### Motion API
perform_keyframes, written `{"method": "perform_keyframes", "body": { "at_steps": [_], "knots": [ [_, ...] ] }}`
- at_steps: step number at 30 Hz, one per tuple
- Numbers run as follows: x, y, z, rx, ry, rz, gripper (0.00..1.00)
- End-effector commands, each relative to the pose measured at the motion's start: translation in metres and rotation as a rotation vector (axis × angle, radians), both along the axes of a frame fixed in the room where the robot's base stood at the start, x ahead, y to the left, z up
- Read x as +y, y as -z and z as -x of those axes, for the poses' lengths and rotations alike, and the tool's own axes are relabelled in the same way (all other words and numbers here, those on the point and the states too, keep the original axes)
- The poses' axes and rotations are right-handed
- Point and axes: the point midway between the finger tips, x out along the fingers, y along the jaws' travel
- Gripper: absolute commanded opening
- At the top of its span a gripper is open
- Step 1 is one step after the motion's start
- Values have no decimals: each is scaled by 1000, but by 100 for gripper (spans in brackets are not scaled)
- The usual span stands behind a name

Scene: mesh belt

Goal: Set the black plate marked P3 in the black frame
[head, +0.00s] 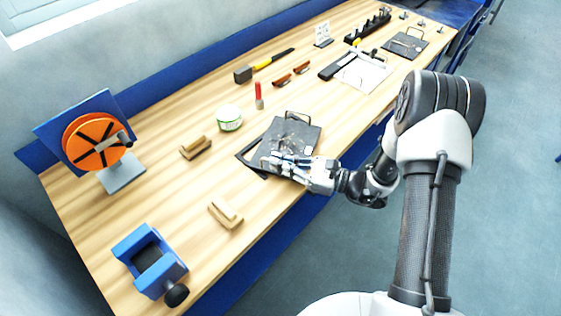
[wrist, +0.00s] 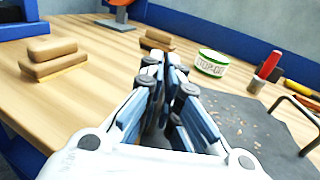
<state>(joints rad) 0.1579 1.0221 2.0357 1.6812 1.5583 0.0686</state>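A dark plate (head: 300,134) with specks on its face and a wire handle at its far edge lies on the bench; no P3 mark is readable. It also shows at the right of the wrist view (wrist: 255,130). A thin black frame (head: 243,158) shows at the plate's left edge; the plate overlaps it, and I cannot tell whether it is seated. My gripper (head: 276,158) is over the plate's near left part. In the wrist view the fingertips (wrist: 166,72) are close together with nothing seen between them. The plate's handle (wrist: 302,118) is to their right, apart from them.
A second dark plate (head: 404,44) with a handle lies at the far right.

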Motion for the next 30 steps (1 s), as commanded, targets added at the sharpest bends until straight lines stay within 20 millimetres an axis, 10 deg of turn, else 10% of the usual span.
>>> {"method": "perform_keyframes", "body": {
  "at_steps": [12,30],
  "knots": [
    [0,3,0,-5,0,-2,0],
    [0,3,0,-1,0,-1,28]
  ]
}}
